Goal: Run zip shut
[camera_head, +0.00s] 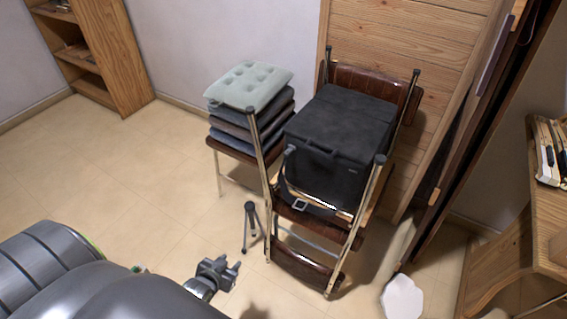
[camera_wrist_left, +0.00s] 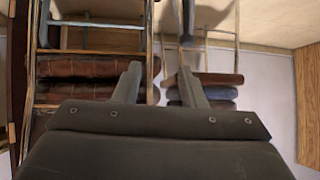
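A black boxy bag (camera_head: 338,135) sits on an upturned metal-framed chair with brown leather panels (camera_head: 300,272). A thin pale strip, perhaps the zip (camera_head: 325,204), shows low along its front, with a metal buckle (camera_head: 299,204) beside it. I cannot make out a zip pull or how far the zip is closed. My left gripper (camera_head: 232,273) is low, in front and to the left of the chair, apart from the bag. In the left wrist view its two fingers (camera_wrist_left: 158,75) are spread with nothing between them. My right gripper is not in view.
A stool with stacked cushions (camera_head: 250,86) stands left of the bag. A small black tripod (camera_head: 250,228) stands between my left gripper and the chair. A white object (camera_head: 402,297) lies at the lower right. A wooden shelf (camera_head: 100,50) is at the back left. The floor at left is clear.

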